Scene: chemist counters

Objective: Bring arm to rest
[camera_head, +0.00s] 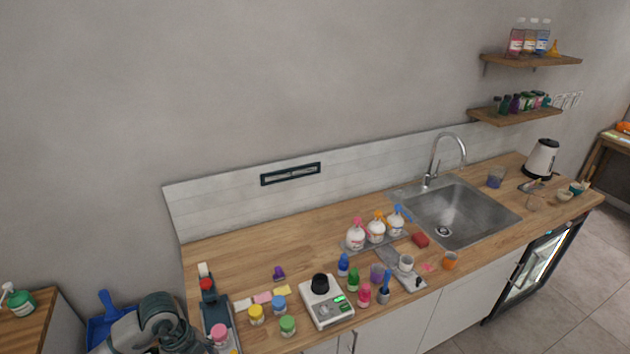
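A grey, rounded mechanical part (160,312) shows at the bottom left, in front of the counter's left end. It looks like a link of my own arm, with a paler part beside it. No gripper fingers can be made out on it. My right arm does not show. The wooden counter (325,228) runs from lower left to upper right, and no arm reaches over its top.
A white scale (327,308) stands near the front edge among small bottles and jars. White spray bottles (376,231) stand behind. A sink (455,212) and kettle (542,158) are to the right. A blue dustpan (104,322) is at lower left. The counter's back left is clear.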

